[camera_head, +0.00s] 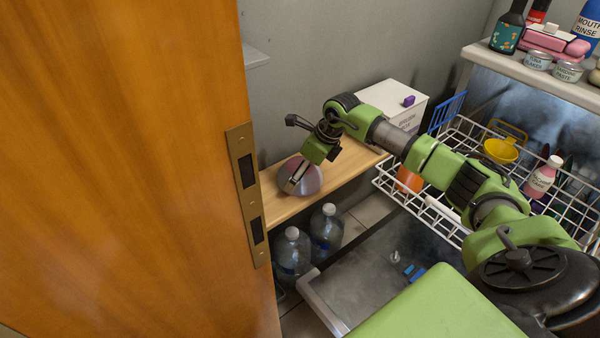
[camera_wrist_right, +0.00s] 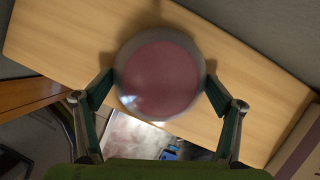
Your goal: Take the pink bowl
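The pink bowl (camera_head: 309,180) is at the wooden shelf's front edge in the head view. In the right wrist view the bowl (camera_wrist_right: 160,78) is a round pink disc with a grey rim, between the two fingers. My right gripper (camera_head: 297,175) reaches down to it; one finger lies in front of the bowl. In the wrist view the fingers of this gripper (camera_wrist_right: 160,78) appear to touch opposite sides of the rim. I cannot tell whether the bowl rests on the shelf or is slightly raised. My left gripper is not in view.
A wooden door (camera_head: 120,150) fills the left side. Two water bottles (camera_head: 292,250) stand below the wooden shelf (camera_head: 275,203). A white box (camera_head: 390,98) is at the shelf's far end. A white wire basket (camera_head: 385,183) with bottles is at right.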

